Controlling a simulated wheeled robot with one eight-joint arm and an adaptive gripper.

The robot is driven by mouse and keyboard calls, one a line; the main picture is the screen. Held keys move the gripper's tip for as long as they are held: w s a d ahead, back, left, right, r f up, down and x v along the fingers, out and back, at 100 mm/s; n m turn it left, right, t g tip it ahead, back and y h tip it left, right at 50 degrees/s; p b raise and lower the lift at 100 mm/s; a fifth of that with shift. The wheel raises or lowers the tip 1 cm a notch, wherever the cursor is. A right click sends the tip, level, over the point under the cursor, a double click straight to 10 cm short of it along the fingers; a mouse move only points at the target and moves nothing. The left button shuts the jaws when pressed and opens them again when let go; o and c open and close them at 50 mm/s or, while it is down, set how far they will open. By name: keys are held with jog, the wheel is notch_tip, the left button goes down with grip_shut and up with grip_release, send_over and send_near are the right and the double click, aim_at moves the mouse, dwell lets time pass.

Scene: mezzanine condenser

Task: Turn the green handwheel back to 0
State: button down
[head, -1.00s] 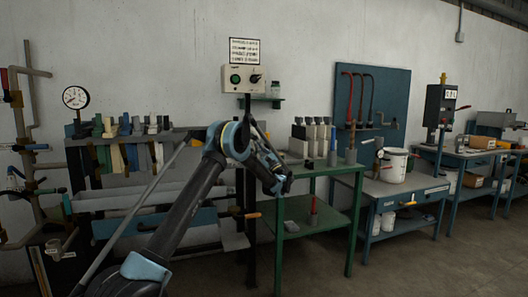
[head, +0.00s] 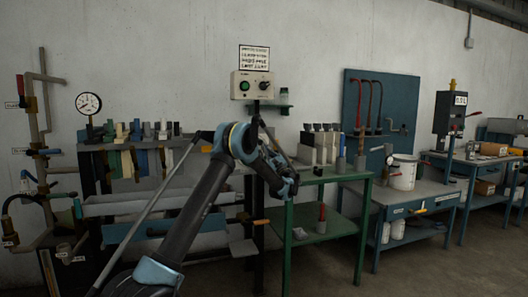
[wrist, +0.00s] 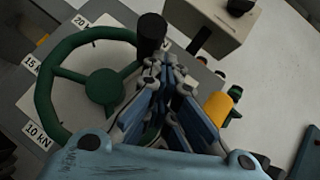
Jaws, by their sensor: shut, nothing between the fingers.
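The green handwheel (wrist: 44,100) fills the left of the wrist view, with a green hub, spokes and a round rim. A black knob (wrist: 152,30) stands at its upper right rim. White labels by the rim read 20, 15 and 10 kN. My gripper (wrist: 165,72) has its fingers together and empty, in front of the wheel's right side just below the knob; I cannot tell whether it touches the rim. It hides the lower right rim. In the head view my gripper (head: 285,186) is small and dark; I cannot make out the wheel there.
A yellow cylinder (wrist: 218,106) lies right of my fingers. A grey box (wrist: 205,25) is above. In the head view a green-legged table (head: 322,233) stands beside my arm, with a control box (head: 251,86) on the wall behind. Floor is clear at front right.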

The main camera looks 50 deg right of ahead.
jog(key=s+d+f, duration=0.3)
jog(key=s+f, duration=0.5)
jog(key=s, duration=0.1)
jog(key=shift+s+d, duration=0.3)
jog(key=shift+s, duration=0.1)
